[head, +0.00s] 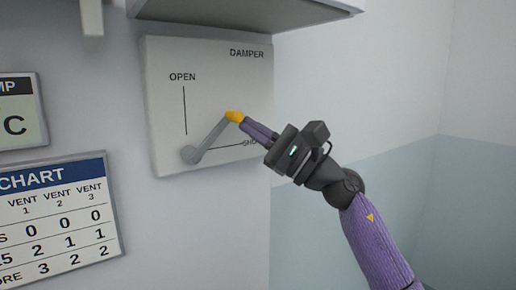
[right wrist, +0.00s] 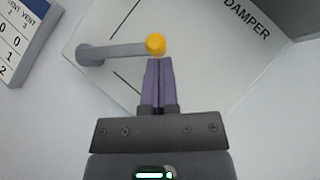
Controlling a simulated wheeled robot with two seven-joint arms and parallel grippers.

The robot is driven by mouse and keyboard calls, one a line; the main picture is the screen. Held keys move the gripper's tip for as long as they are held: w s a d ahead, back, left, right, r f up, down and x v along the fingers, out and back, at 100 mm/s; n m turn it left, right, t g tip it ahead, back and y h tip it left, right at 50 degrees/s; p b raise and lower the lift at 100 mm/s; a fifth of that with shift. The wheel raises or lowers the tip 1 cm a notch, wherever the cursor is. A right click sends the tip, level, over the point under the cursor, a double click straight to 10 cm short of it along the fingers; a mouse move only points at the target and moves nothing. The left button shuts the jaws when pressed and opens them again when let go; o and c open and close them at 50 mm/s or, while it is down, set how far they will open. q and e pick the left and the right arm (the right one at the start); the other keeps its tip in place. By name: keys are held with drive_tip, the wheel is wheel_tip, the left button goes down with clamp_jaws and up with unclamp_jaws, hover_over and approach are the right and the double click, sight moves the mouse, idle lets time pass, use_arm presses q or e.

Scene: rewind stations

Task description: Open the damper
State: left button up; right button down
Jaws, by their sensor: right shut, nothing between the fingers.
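The damper panel (head: 160,70) is a pale plate on the wall, marked DAMPER, with an OPEN line pointing up and a second line to the right whose label is partly hidden by my gripper. Its grey lever (head: 211,139) pivots at the lower left and slants up and right, between the two lines. The lever's yellow knob (head: 235,116) is at its upper end. My right gripper (head: 246,123) is shut and empty, its purple fingertips at the knob. The right wrist view shows the fingertips (right wrist: 159,60) just below the knob (right wrist: 155,44), seemingly touching it. My left gripper is not in view.
A chart board (head: 62,215) and a display (head: 20,112) hang on the wall left of the panel. A grey box or shelf (head: 240,12) juts out above the panel. The space right of the panel, around my right arm, is clear.

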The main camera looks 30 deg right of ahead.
drive_tip(key=a+r+n+g+p, duration=0.1)
drive_tip(key=a+n+g+p, duration=0.1)
drive_tip(key=n, duration=0.1)
drive_tip(key=a+r+n+g+h+p, duration=0.1)
drive_tip(key=r+n+g+p, duration=0.1)
drive_tip(key=n, duration=0.1)
drive_tip(key=a+r+n+g+h+p, duration=0.1)
drive_tip(key=a+r+n+g+p, duration=0.1)
drive_tip(key=n, duration=0.1)
drive_tip(key=shift+s+a+r+g, duration=0.1)
drive_tip(key=shift+s+a+g, duration=0.1)
drive_tip(key=shift+a+g, duration=0.2)
idle(0.4)
drive_tip(key=shift+d, duration=0.1)
